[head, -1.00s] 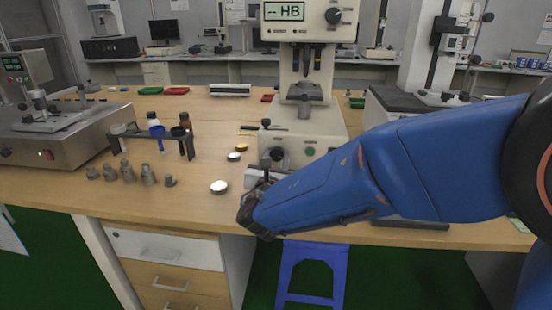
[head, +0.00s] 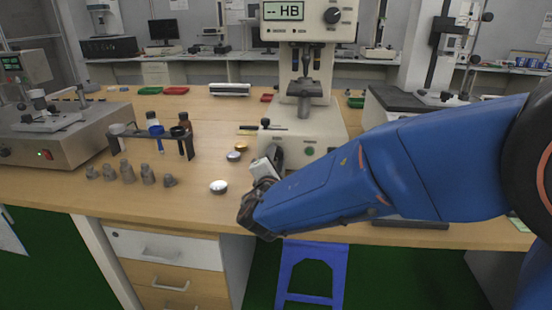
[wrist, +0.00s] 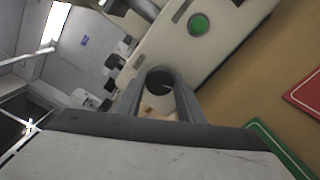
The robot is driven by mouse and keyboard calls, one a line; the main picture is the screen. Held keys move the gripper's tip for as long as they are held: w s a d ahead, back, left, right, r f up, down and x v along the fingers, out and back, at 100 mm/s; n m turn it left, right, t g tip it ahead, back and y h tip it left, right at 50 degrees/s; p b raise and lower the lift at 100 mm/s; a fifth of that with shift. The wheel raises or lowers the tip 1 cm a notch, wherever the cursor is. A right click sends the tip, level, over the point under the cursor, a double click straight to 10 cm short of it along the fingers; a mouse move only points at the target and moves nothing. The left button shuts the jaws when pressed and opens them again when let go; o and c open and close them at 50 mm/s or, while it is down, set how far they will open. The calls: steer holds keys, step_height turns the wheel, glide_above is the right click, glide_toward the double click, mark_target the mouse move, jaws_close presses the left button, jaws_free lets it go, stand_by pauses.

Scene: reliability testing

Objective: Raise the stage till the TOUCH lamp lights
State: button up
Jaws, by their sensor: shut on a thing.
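The hardness tester (head: 330,150) stands on the bench with "-- HB" on its display (head: 284,11). Small marks sit below the display, too small to tell whether the TOUCH lamp is lit. The grey stage (head: 305,88) is under the tester's head, close below a thin dark tip (head: 306,62); whether they touch I cannot tell. My gripper (head: 268,172) is at the tester's lower front. In the wrist view its fingers (wrist: 158,98) are shut on a dark round knob (wrist: 160,77), which also shows partly in the head view (head: 277,156). A green button (wrist: 198,24) is beside it.
Small discs, including a silver one (head: 218,187), lie left of the tester. A rack (head: 152,137) with bottles and several grey weights (head: 127,172) stand farther left. Another instrument (head: 62,135) fills the left end. A blue stool (head: 313,270) stands below the bench's front edge.

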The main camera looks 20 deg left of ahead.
steer(key=m, duration=0.3)
steer(key=shift+m, duration=0.4)
steer(key=shift+f+m, duration=0.1)
steer(key=shift+m, duration=1.7)
steer(key=o, duration=1.1)
steer(key=shift+d, duration=0.1)
steer(key=shift+c, duration=0.2)
steer(key=shift+s, duration=0.1)
steer(key=v, duration=1.7)
steer(key=shift+s+f, duration=0.1)
